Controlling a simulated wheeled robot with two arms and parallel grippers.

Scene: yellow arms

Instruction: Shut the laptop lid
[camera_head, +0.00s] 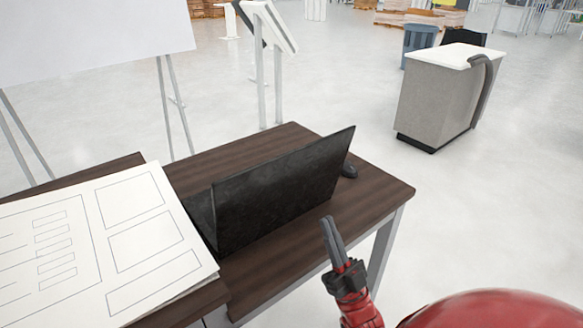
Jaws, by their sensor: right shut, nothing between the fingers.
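A black laptop stands on a dark wooden table (375,188). Its lid (280,190) is raised and I see the lid's dark outer side. A small part of the laptop base (200,212) shows at the lid's left end; the rest is hidden behind the lid. My right gripper (328,222) is shut and empty, its fingers pointing up. In the picture it is just right of and below the lid, near the table's front edge; I cannot tell the exact gap. My left gripper is not in view.
A black mouse (349,169) lies on the table by the lid's right end. A stack of large white printed sheets (135,235) covers the left side. A whiteboard (90,35) on legs stands behind. A grey cabinet (440,95) stands farther right, with open floor between.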

